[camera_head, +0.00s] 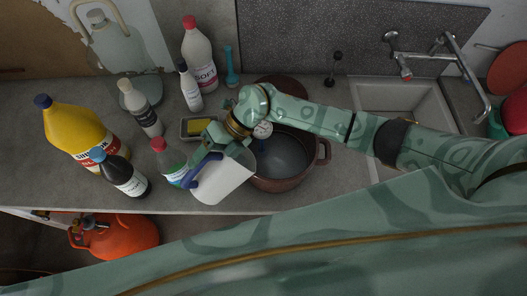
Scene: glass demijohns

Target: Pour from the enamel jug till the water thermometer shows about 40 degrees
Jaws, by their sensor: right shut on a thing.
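The pot holds greyish water (283,155). The round white dial of the water thermometer (262,130) shows at the pot's back left, partly beside my arm; its reading is too small to tell. My left gripper is not in view.
A sponge dish (196,127) lies behind. A glass demijohn (115,50) stands back left; a sink (405,100) is right.

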